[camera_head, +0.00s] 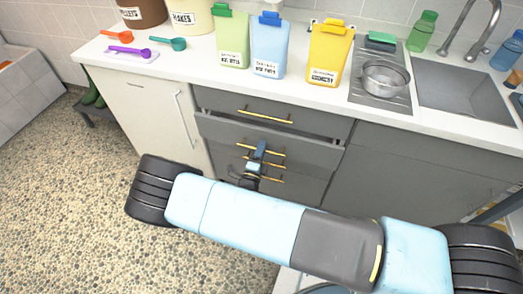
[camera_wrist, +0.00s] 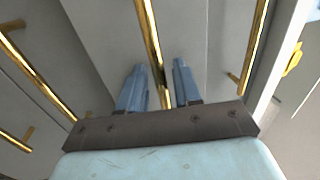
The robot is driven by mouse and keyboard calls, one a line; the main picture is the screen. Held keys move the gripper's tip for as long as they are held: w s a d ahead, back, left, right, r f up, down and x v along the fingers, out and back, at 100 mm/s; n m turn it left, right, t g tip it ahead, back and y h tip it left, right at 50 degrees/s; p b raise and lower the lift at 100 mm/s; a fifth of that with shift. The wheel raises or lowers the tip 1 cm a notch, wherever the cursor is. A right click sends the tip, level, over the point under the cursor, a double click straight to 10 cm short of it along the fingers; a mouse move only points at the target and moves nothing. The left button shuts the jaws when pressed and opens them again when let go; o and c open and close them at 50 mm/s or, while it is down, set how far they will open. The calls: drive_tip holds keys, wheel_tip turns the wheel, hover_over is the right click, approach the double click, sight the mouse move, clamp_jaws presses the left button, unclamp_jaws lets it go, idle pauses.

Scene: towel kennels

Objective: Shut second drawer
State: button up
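The second drawer (camera_head: 220,131) is in the grey cabinet under the counter. Its front stands out a little, with a dark gap along its top edge below the top drawer (camera_head: 225,102). Its gold bar handle (camera_head: 273,153) shows in the head view. My gripper (camera_head: 260,150) is at this handle, in front of the drawer. In the wrist view, the two blue fingers of my gripper (camera_wrist: 160,82) are apart, and a gold handle (camera_wrist: 152,40) runs between them. Whether they touch the handle I cannot tell.
The top drawer looks closed, with its own gold handle (camera_head: 265,116). A lower gold handle (camera_head: 270,178) is partly behind my arm. Yellow (camera_head: 328,50), blue and green containers stand on the counter (camera_head: 290,92). A metal bowl (camera_head: 385,77) is near the sink. Pebbled floor (camera_head: 70,190) is clear at left.

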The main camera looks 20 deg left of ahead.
drive_tip(key=shift+c, duration=0.3)
clamp_jaws()
drive_tip(key=shift+f, duration=0.1)
